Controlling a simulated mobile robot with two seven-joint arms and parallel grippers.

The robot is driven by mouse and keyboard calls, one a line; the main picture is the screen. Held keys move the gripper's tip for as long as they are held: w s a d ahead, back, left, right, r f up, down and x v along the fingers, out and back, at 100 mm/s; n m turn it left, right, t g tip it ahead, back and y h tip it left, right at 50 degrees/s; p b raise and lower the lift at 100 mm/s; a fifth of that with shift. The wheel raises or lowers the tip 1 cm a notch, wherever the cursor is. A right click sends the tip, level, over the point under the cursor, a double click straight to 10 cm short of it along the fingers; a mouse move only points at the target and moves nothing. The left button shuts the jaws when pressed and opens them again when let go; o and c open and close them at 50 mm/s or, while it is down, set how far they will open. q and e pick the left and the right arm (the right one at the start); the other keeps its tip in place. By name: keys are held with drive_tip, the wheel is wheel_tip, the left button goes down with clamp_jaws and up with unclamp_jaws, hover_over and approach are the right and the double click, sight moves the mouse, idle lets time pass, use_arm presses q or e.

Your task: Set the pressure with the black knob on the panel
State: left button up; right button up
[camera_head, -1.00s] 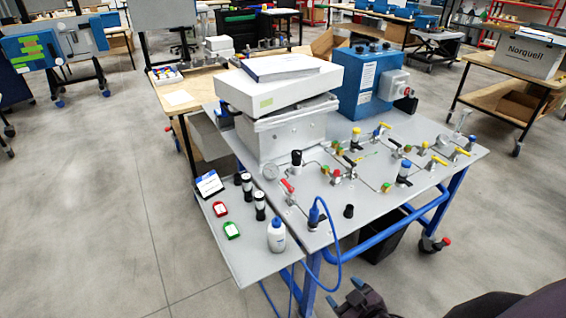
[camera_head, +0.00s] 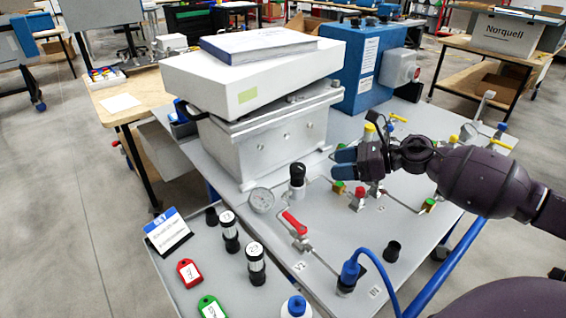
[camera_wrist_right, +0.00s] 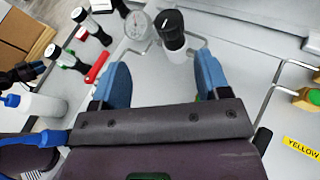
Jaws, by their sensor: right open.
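The black knob (camera_head: 297,173) stands upright on a silver body on the grey panel, right of a round pressure gauge (camera_head: 262,200). In the right wrist view the knob (camera_wrist_right: 170,24) shows beyond the fingertips, with the gauge (camera_wrist_right: 138,25) to its left. My right gripper (camera_head: 345,163) is open and empty, its blue fingers pointing left towards the knob, apart from it in the picture. In the wrist view the open right gripper (camera_wrist_right: 163,75) has the knob roughly ahead of its gap. My left gripper is not in view.
A red-handled valve (camera_head: 294,224) stands in front of the knob. A large metal box (camera_head: 270,145) with a white case on it rises behind. A blue hose plug (camera_head: 350,272) and a black cap (camera_head: 392,251) are near the front. Several coloured valves stand right.

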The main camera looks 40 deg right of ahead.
sight(301, 167)
drive_tip(key=shift+n+g, duration=0.4)
drive_tip(key=shift+n, duration=0.4)
drive_tip(key=x, duration=0.2)
drive_tip(key=b+x, duration=0.1)
drive_tip(key=x, duration=0.1)
drive_tip(key=w+d+x, duration=0.1)
drive_tip(key=shift+w+a+f+b, duration=0.15)
drive_tip(key=shift+w+a+b, duration=0.1)
drive_tip(key=shift+b, duration=0.05)
drive_tip(key=b+x, duration=0.1)
drive_tip(key=x, duration=0.3)
drive_tip(key=shift+w, duration=0.15)
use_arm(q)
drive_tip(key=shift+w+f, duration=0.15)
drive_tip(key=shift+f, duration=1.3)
use_arm(e)
drive_tip(key=shift+w+a+f, duration=0.15)
drive_tip(key=shift+w+a, duration=0.3)
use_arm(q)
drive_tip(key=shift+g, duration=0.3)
